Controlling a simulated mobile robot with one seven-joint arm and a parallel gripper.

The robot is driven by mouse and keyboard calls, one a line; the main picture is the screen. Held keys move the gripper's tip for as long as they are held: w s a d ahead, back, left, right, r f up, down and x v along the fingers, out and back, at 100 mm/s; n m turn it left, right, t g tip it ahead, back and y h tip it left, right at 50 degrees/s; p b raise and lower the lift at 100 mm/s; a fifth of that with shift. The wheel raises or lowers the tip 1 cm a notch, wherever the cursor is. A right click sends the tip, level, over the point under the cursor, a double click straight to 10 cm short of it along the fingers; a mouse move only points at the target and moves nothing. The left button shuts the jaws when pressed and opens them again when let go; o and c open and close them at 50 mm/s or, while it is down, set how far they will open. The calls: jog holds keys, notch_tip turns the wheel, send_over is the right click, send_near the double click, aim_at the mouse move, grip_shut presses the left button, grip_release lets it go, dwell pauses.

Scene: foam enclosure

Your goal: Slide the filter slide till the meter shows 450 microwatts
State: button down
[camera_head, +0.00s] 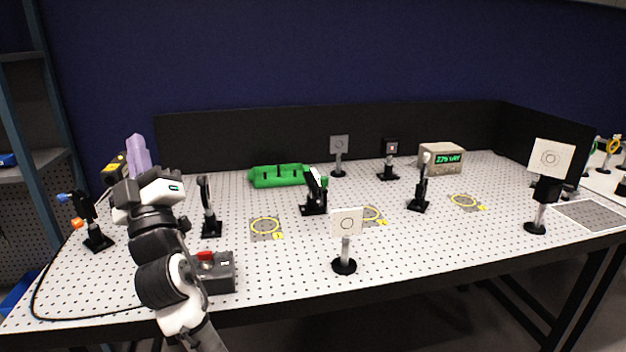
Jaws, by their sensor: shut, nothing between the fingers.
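The power meter (441,158) is a beige box at the back right with a lit green display. Its number is small; it looks like about 226 microwatts. My gripper (150,186) is at the left, over the left end of the table, seen from behind. Its fingertips are hidden by the hand and wrist. A pale lavender upright piece (138,154) shows just behind my gripper, beside the black and yellow laser box (115,170). I cannot tell if this piece is the filter slide, or whether my gripper touches it. No other filter slide shows clearly.
A black post mount (209,208) stands close right of my gripper. A green holder (279,176), several optics posts and a white target card (346,222) stand across the perforated table (290,285).

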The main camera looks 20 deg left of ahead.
jog(key=w+a+f+m+t+h, duration=0.2)
jog(key=w+f+t+h, duration=0.15)
jog(key=w+h, duration=0.4)
jog(key=m+g+h, duration=0.4)
jog(key=h, duration=1.7)
send_near(318, 180)
notch_tip(318, 180, up, 2)
jog(key=s+a, duration=0.2)
jog(key=w+d+b, duration=0.2)
jog(key=w+d, duration=0.4)
jog(key=shift+d+r+b, duration=0.2)
jog(key=shift+d+b, duration=0.1)
jog(key=shift+d, duration=0.1)
